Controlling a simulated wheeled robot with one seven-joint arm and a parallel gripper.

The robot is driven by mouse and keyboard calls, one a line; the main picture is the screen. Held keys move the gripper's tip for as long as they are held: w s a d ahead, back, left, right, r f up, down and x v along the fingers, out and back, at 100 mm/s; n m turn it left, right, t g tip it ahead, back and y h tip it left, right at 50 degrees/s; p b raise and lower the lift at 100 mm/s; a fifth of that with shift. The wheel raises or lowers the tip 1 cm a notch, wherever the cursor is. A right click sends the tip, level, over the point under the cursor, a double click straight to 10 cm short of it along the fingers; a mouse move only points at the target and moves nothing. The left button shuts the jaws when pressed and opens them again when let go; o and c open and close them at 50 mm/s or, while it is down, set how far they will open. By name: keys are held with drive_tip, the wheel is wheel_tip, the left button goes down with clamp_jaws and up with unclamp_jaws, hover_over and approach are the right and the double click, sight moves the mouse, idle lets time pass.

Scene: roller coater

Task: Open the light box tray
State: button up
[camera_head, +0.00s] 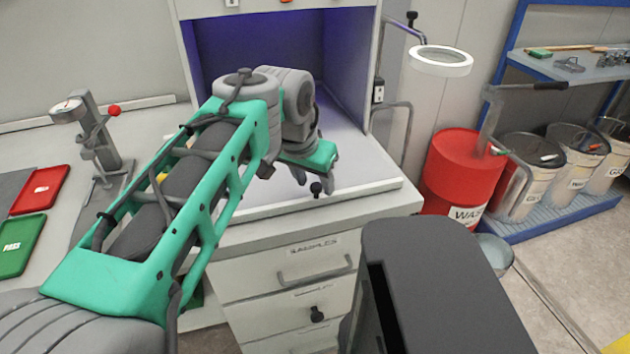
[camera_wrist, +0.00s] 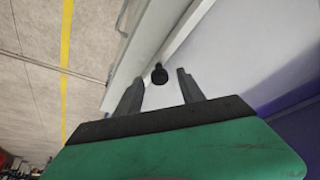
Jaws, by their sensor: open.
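The light box (camera_head: 350,60) is a white cabinet with a violet-lit inside. Its pale tray (camera_head: 365,184) lies at the bottom opening, with a white front edge above the drawers. A small black knob (camera_head: 316,188) stands at the tray's front edge. In the wrist view the black knob (camera_wrist: 159,74) shows beyond and between the two grey fingers. My gripper (camera_head: 308,180) is open, close by the knob. The wrist view also shows my gripper (camera_wrist: 159,92) open with nothing between its fingertips. Whether a finger touches the knob I cannot tell. My arm hides part of the tray's left side.
Drawers (camera_head: 290,280) with a handle and a black knob sit below the tray. A red waste drum (camera_head: 463,170) and a ring lamp (camera_head: 440,61) stand to the right. Red (camera_head: 40,190) and green (camera_head: 22,246) trays and a gauge stand (camera_head: 95,135) are at left.

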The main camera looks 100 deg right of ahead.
drive_tip(key=v, duration=0.7)
drive_tip(key=shift+p, duration=0.45)
drive_tip(key=shift+a+r, duration=0.15)
